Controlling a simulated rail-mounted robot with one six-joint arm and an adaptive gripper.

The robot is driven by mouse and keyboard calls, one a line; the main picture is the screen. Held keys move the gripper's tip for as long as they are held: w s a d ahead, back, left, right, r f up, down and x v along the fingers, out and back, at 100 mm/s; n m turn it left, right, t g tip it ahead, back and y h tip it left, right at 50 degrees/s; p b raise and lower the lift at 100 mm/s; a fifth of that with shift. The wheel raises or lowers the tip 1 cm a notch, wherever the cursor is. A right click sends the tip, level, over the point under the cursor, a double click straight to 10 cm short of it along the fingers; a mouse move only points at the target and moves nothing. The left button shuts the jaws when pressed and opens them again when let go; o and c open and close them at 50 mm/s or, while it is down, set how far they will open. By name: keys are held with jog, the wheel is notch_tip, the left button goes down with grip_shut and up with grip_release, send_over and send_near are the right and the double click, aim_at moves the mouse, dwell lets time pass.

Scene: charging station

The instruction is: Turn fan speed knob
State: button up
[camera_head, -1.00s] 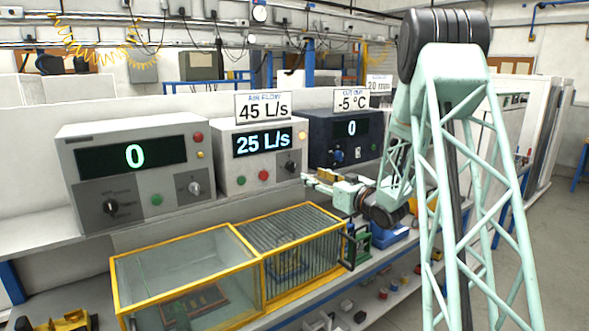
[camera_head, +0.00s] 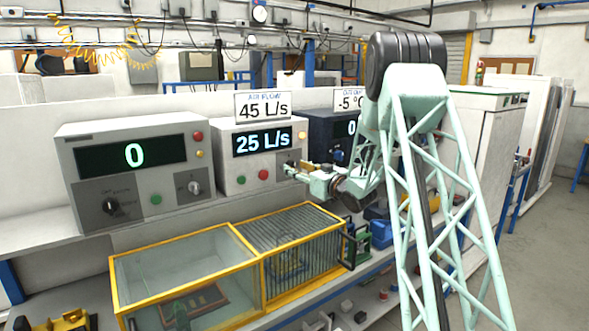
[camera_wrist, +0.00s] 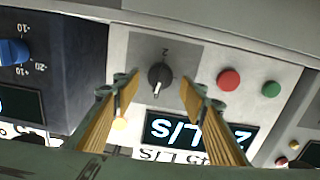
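The fan speed knob (camera_wrist: 160,76) is a round dark knob with a white pointer line on a grey panel of the white air-flow unit (camera_head: 227,165). In the head view the knob is largely hidden behind my gripper (camera_head: 289,169). The unit's display (camera_head: 263,141) reads 25 L/s, and the sign (camera_head: 263,105) above it reads 45 L/s, AIR FLOW. In the wrist view, where the unit is upside down, my gripper (camera_wrist: 159,84) is open, with one finger on each side of the knob. Contact with it cannot be told.
Red (camera_wrist: 229,79) and green (camera_wrist: 271,89) buttons sit beside the knob. A dark blue unit (camera_head: 324,140) with a blue knob (camera_wrist: 12,52) stands next to it. A grey unit (camera_head: 75,160) showing 0 stands on the other side. A yellow-framed glass case (camera_head: 180,245) lies below.

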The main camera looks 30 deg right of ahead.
jog(key=shift+w+a, duration=0.15)
jog(key=shift+w, duration=0.6)
jog(key=c, duration=0.9)
jog(key=shift+o, duration=0.2)
